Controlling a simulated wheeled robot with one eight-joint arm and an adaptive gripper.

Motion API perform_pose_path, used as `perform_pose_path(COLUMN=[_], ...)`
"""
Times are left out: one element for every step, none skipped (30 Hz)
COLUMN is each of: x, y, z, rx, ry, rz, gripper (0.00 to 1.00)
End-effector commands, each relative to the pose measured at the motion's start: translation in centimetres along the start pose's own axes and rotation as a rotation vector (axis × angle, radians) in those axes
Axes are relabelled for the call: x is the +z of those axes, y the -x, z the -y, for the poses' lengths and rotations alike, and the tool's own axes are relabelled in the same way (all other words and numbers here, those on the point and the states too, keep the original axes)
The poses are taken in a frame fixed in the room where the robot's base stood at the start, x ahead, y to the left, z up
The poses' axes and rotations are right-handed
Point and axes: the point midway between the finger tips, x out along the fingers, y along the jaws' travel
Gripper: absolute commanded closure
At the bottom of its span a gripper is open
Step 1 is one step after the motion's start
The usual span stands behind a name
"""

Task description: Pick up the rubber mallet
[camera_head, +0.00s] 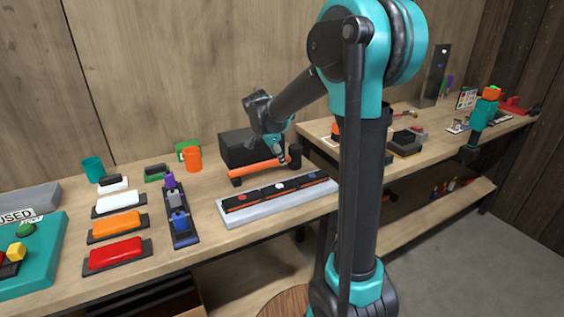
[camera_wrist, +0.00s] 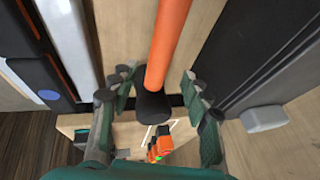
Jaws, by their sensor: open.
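The rubber mallet, with an orange handle (camera_head: 252,168) and a black head (camera_head: 295,157), lies on the workbench in front of a black box. In the wrist view its handle (camera_wrist: 167,40) runs down from the top edge to a black end (camera_wrist: 153,105). My gripper (camera_head: 279,153) is above the mallet, close to its head end. In the wrist view my gripper (camera_wrist: 155,88) is open, with one finger on each side of the mallet. I cannot tell whether either finger touches it.
The black box (camera_head: 240,147) stands just behind the mallet. A grey tray (camera_head: 284,208) with dark bars lies in front of it. An orange mug (camera_head: 192,159) and several coloured blocks are to the left. A second bench (camera_head: 432,143) extends to the right.

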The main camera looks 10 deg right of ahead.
Motion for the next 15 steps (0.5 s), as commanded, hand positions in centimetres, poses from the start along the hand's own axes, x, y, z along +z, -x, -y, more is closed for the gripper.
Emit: perform_pose_path(x=[-0.1,-0.2,-0.2,-0.3,-0.3,-0.3,-0.3,-0.3,-0.3,-0.3,-0.3,-0.3,-0.3,-0.3,-0.3], y=[-0.7,-1.2,-1.8,-2.3,-2.7,-3.2,-3.5,-3.8,-4.1,-4.3,-4.4,-4.5,-4.5,-4.5,-4.5], z=[-0.1,-0.2,-0.3,-0.3,-0.4,-0.3,-0.3,-0.3,-0.3,-0.3,-0.3,-0.4,-0.4,-0.4,-0.4], rx=[0.001,0.001,0.001,0.000,0.000,0.000,0.000,0.000,0.000,0.000,-0.001,-0.001,-0.001,-0.001,-0.001], ry=[-0.002,-0.002,-0.001,-0.001,-0.001,-0.001,-0.001,-0.001,-0.001,-0.001,0.000,0.000,0.000,0.000,0.000], rz=[0.000,-0.001,-0.001,-0.001,-0.001,-0.001,-0.001,-0.001,-0.001,-0.001,-0.001,0.000,0.000,0.000,0.000], gripper=[0.53,0.53,0.53,0.53,0.53,0.53,0.53,0.53,0.53,0.53,0.53,0.53,0.53,0.53,0.53])
